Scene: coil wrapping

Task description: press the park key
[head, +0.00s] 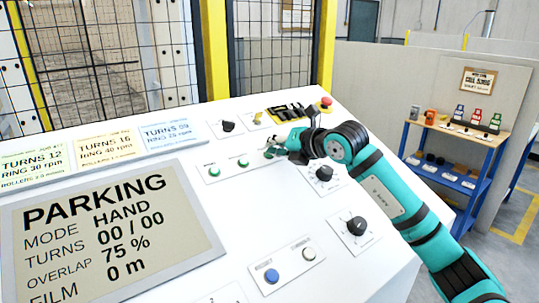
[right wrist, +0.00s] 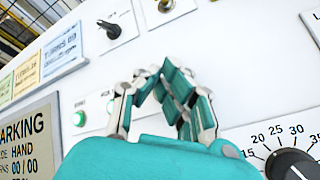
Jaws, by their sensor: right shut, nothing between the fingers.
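The white control panel (head: 300,215) carries a row of green keys. One green key (head: 213,171) and another green key (head: 243,163) show to the left of my right gripper (head: 272,153); their labels are too small to read, so I cannot tell which key is the park key. My right gripper is shut and empty, low over the panel at the right end of this row, and hides what lies under it. In the right wrist view a green key (right wrist: 78,118) shows left of the fingers. Contact with the panel cannot be told. The display (head: 110,240) reads PARKING, MODE HAND.
Black knobs (head: 356,225) and (head: 323,173) sit right of the keys. A blue button (head: 272,276) and a white button (head: 308,253) are nearer. A red mushroom button (head: 326,101) is at the far edge. Instruction cards (head: 172,135) stand at left. A blue shelf (head: 470,160) is beyond.

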